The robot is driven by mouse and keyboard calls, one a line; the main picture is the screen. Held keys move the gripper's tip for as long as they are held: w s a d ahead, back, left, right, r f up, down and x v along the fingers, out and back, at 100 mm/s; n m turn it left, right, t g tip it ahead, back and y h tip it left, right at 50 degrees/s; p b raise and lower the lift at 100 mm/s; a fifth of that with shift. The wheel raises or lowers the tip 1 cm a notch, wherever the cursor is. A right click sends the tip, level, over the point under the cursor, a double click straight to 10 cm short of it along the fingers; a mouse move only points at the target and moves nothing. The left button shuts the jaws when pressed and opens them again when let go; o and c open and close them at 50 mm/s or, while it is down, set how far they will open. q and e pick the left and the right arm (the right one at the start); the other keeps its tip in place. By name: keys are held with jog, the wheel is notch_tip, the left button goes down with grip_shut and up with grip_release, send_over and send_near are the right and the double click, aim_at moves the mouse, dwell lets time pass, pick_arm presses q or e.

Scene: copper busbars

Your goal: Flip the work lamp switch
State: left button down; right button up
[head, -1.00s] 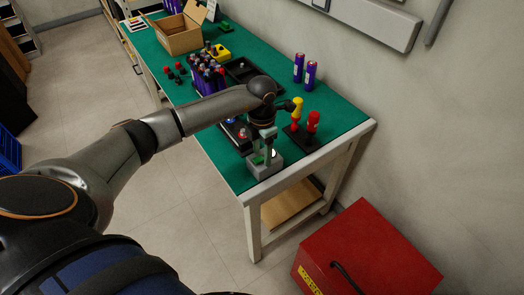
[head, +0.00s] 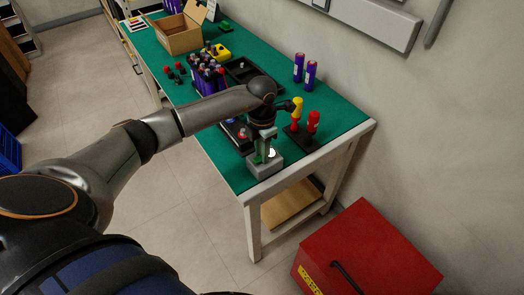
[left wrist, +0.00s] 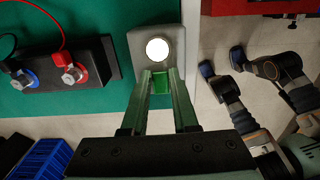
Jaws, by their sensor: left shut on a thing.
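The work lamp is a small grey box (head: 268,166) at the near corner of the green bench. In the left wrist view its grey housing (left wrist: 137,42) carries a round, bright white disc (left wrist: 157,49). A bright green switch piece (left wrist: 160,86) sits just below the disc, between my fingers. My left gripper (left wrist: 160,74) points down at the box and is shut on the green switch piece. It also shows in the head view (head: 264,152), where the fingers partly hide the switch.
A black block with red and blue terminals (left wrist: 55,70) lies beside the lamp. A stand with yellow and red-handled tools (head: 300,132) is behind it. Purple cylinders (head: 310,74) stand near the wall. A red chest (head: 375,255) is on the floor.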

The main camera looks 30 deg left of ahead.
pick_arm(q)
jog(key=shift+a, duration=0.1)
jog(key=shift+s+a+f+t+h+b, duration=0.15)
jog(key=shift+s+t+h+b, duration=0.25)
jog(key=shift+t, duration=0.5)
jog(key=shift+t+b, duration=0.5)
jog(key=shift+b, duration=0.15)
jog(key=shift+r, duration=0.25)
jog(key=shift+h, duration=0.3)
jog(key=c, duration=0.7)
grip_release()
jog(key=v, duration=1.2)
jog(key=shift+s+r, duration=0.2)
jog(key=shift+s, duration=0.05)
